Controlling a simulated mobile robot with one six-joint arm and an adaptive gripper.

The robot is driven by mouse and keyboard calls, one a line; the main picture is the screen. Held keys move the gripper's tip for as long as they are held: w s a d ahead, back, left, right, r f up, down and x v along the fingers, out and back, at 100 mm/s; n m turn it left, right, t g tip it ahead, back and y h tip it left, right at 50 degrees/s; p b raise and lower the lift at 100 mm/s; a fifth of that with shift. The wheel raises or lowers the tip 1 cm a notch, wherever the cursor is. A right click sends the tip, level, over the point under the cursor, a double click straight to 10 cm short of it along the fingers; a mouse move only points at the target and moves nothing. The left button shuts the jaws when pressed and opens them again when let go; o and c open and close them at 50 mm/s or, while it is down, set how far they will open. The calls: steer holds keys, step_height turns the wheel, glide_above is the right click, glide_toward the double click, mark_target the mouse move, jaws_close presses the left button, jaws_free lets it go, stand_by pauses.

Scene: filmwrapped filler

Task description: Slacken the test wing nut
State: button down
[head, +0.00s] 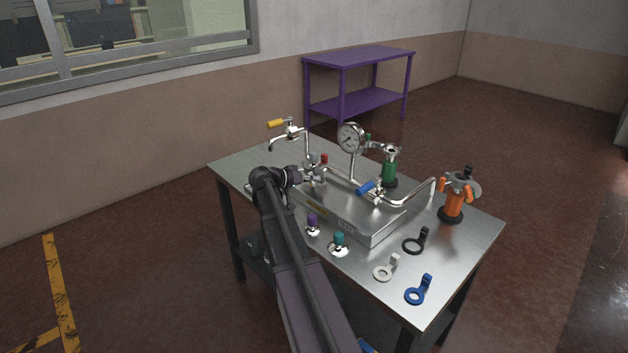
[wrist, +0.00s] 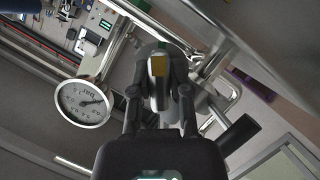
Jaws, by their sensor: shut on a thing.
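My gripper (head: 317,174) is at the pipework over the left part of the steel tray (head: 372,233) on the table. In the wrist view my gripper (wrist: 159,100) has its two fingers on either side of a metal piece (wrist: 158,82) with a small yellow face and is shut on it. This piece seems to be the test wing nut; its wings cannot be clearly made out behind the fingers. In the head view my gripper and wrist hide most of it. The pressure gauge (head: 350,137) stands just right of my gripper; it also shows in the wrist view (wrist: 83,102).
A yellow-handled tap (head: 276,124) stands behind my gripper. A blue lever (head: 366,187), a green fitting (head: 389,168) and an orange fitting (head: 452,205) stand to the right. Purple (head: 312,222) and teal (head: 338,240) knobs are at the front. Ring tools (head: 418,290) lie front right.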

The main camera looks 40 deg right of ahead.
steer(key=n+b, duration=0.1)
steer(key=n+g+b, duration=0.1)
steer(key=n+g+h+b, duration=0.1)
steer(key=n, duration=0.1)
steer(key=shift+a+f, duration=0.2)
steer(key=shift+f, duration=0.05)
steer(key=n+g+h+b, duration=0.1)
steer(key=n+h+b, duration=0.1)
steer(key=n, duration=0.3)
steer(key=shift+n+b, duration=0.3)
steer(key=shift+b, duration=0.55)
steer(key=n+h+b, duration=0.1)
steer(key=n, duration=0.2)
steer(key=n+h+b, duration=0.2)
steer(key=n, duration=0.2)
steer(key=shift+r, duration=0.1)
steer(key=n+t+h+b, duration=0.1)
steer(key=n, duration=0.2)
steer(key=n+t+h+b, duration=0.1)
steer(key=n+t, duration=0.1)
steer(key=n, duration=0.2)
steer(key=shift+r+n, duration=0.15)
steer(key=shift+n, duration=0.15)
steer(key=c, duration=0.6)
jaws_free()
steer(key=shift+t, duration=0.3)
steer(key=shift+r, duration=0.15)
